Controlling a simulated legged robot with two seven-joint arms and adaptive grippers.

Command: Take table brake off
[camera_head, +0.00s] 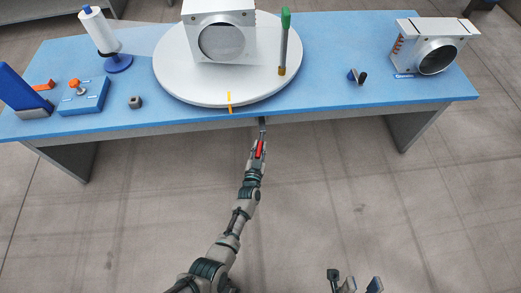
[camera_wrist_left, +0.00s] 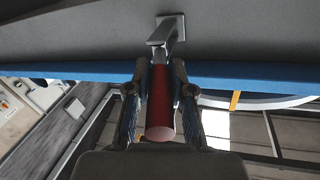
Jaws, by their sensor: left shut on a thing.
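The table brake is a lever with a red handle (camera_head: 260,150) under the front edge of the blue table (camera_head: 330,104). In the left wrist view the red handle (camera_wrist_left: 160,105) hangs from a grey metal bracket (camera_wrist_left: 165,32) on the table's underside. My left gripper (camera_wrist_left: 161,95) has its two fingers on either side of the handle and is shut on it. In the head view my left gripper (camera_head: 257,150) is just below the table edge. My right gripper (camera_head: 354,282) is at the bottom edge, empty, with its fingers apart. A round white turntable (camera_head: 180,82) with a yellow mark (camera_head: 230,102) lies above the brake.
A silver box with a round opening (camera_head: 220,38) and a green-handled tool (camera_head: 284,42) stand on the turntable. Another silver box (camera_head: 432,46) stands at the right. A paper roll (camera_head: 98,32), a blue box (camera_head: 84,97) and small parts are at the left. The floor in front is clear.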

